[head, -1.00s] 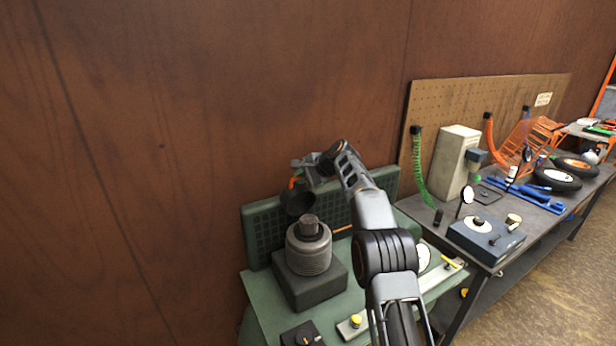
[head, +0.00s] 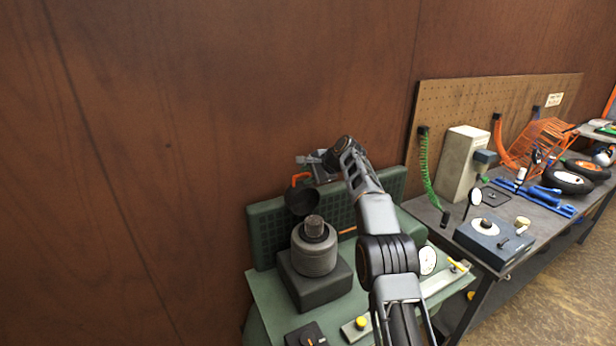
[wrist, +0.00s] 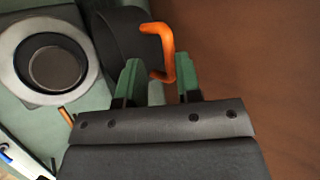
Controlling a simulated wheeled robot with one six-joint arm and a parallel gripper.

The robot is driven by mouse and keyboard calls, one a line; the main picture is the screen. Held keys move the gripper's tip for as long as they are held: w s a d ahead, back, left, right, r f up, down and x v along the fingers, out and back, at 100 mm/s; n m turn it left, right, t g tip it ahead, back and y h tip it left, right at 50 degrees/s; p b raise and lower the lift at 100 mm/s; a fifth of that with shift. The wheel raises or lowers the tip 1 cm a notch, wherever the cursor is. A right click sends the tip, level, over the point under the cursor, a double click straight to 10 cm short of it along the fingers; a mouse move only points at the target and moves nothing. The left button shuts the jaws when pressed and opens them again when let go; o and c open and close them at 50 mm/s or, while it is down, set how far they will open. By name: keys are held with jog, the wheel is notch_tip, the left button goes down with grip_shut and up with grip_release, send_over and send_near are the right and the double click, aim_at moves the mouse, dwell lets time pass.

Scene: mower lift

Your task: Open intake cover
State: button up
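The intake cover (head: 301,202) is a dark round cup with an orange handle (head: 300,177). It stands tilted up behind and above the grey ribbed cylinder (head: 314,252), whose round top is uncovered. In the wrist view the dark cover (wrist: 118,42) is beside the cylinder's pale ring (wrist: 22,85). My gripper (wrist: 160,82) has its two green-tipped fingers apart. The lower end of the orange handle lies in or just over the gap between them, with room around it. I cannot tell whether it touches a finger. In the head view my gripper (head: 313,160) is just above the handle.
The cylinder sits on a dark block on a green bench (head: 272,296) with a green ribbed panel (head: 262,236) behind. The brown wall (head: 150,150) is close behind. A second bench at right holds a blue box (head: 494,236) and tools.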

jog(key=shift+o, duration=0.4)
jog(key=shift+a+f, duration=0.15)
jog(key=b+v, duration=0.2)
jog(key=v, duration=1.2)
jog(key=shift+a, duration=0.15)
